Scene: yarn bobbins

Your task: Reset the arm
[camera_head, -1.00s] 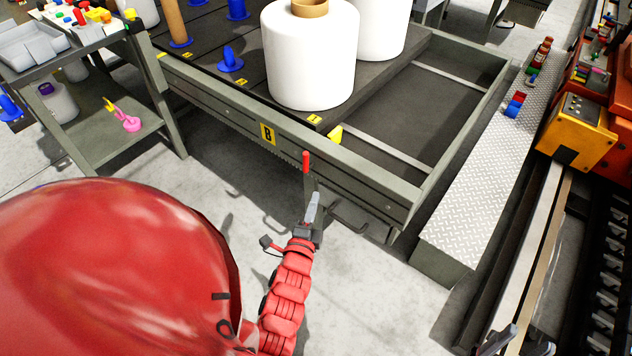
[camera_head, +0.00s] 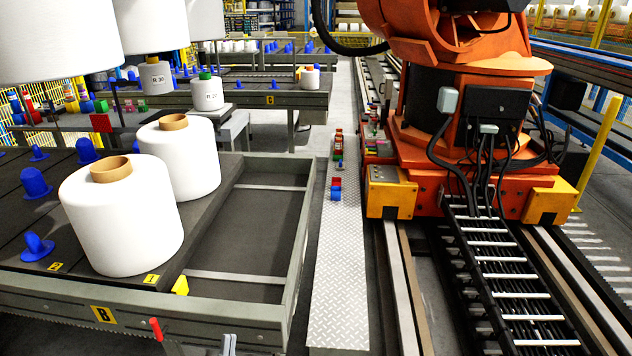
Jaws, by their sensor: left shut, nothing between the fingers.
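The tips of my left gripper (camera_head: 229,345) show at the bottom edge of the head view, left of the middle. They are grey, close together and empty. They are in front of the near side of the table frame (camera_head: 215,317); I cannot tell how far from it. The rest of my left arm is below the picture. My right gripper is not in view.
White yarn bobbins (camera_head: 122,222) stand on the dark table beside several blue pegs (camera_head: 36,183). A red handle (camera_head: 156,329) sticks up at the table's front edge. An orange robot (camera_head: 455,110) stands on rails at right, beyond a metal walkway (camera_head: 340,270).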

